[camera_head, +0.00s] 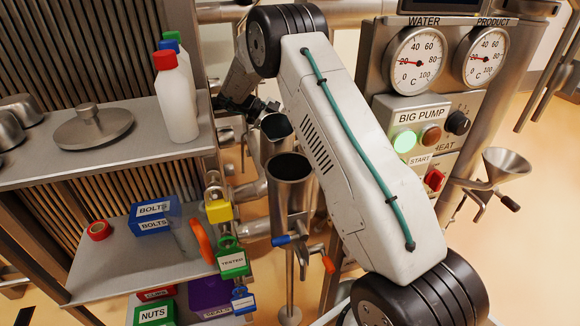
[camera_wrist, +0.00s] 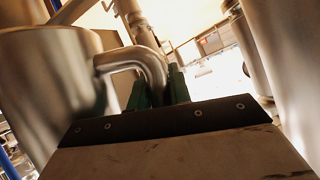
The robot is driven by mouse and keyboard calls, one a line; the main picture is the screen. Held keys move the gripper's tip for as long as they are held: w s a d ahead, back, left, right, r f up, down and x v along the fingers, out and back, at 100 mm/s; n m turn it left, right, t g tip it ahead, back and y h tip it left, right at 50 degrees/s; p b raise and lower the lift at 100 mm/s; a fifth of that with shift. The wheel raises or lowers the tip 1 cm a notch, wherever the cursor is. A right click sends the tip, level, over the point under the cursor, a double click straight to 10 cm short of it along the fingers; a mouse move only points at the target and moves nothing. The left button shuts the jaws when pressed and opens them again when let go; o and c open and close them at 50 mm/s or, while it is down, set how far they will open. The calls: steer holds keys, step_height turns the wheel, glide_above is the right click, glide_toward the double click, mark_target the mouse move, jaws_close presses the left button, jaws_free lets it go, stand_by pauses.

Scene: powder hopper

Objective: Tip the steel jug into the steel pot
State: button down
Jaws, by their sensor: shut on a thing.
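My gripper (camera_head: 262,108) is shut on the handle of the steel jug. In the wrist view its green fingers (camera_wrist: 159,85) close around the bent handle, and the jug (camera_wrist: 45,85) fills the left side. In the head view the jug (camera_head: 268,148) shows its dark mouth, just behind and left of the steel pot. The steel pot (camera_head: 291,192) is a tall open cylinder, its dark mouth facing up. The jug overlaps the pot's far edge in the picture; I cannot tell whether they touch. The contents of both are hidden in shadow.
My arm covers the middle. A control panel (camera_head: 402,107) with gauges stands right, beside a steel funnel (camera_head: 503,165). Left, an upper shelf (camera_head: 130,150) holds bottles and a lid; a lower shelf (camera_head: 110,270) holds a bolts box. Padlocks (camera_head: 219,209) hang near the pot.

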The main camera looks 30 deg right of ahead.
step_height(320, 180, up, 9)
steer(key=s+m+t, duration=0.2)
steer(key=t, duration=0.1)
steer(key=shift+s+a+m+t, duration=0.3)
steer(key=shift+s+a, duration=0.05)
steer(key=shift+s, duration=0.05)
steer(key=shift+s+a+r+m+t+h+p, duration=0.15)
steer(key=shift+s+r+m+t+h+p, duration=0.25)
steer(key=shift+r+m+t+h+p, duration=0.3)
stand_by(0.8)
steer(key=shift+s+a+r+m+t+p, duration=0.1)
steer(key=shift+s+r+m+t+p, duration=0.15)
steer(key=shift+r, duration=0.3)
steer(key=shift+s+r+m+t+p, duration=0.1)
steer(key=shift+s+r+m+t, duration=0.05)
steer(key=shift+r+t, duration=0.3)
steer(key=shift+s+a+r+m+t+p, duration=0.2)
steer(key=shift+s+r+m+t+p, duration=0.25)
steer(key=shift+s, duration=0.2)
stand_by(1.6)
steer(key=shift+s+a+r+m+t+h+p, duration=0.25)
steer(key=shift+s+r+t+p, duration=0.15)
steer(key=shift+s, duration=0.25)
steer(key=shift+s+a+r+m+t+h+p, duration=0.15)
steer(key=shift+s+r+m+t+p, duration=0.1)
steer(key=shift+s+r, duration=0.3)
stand_by(0.9)
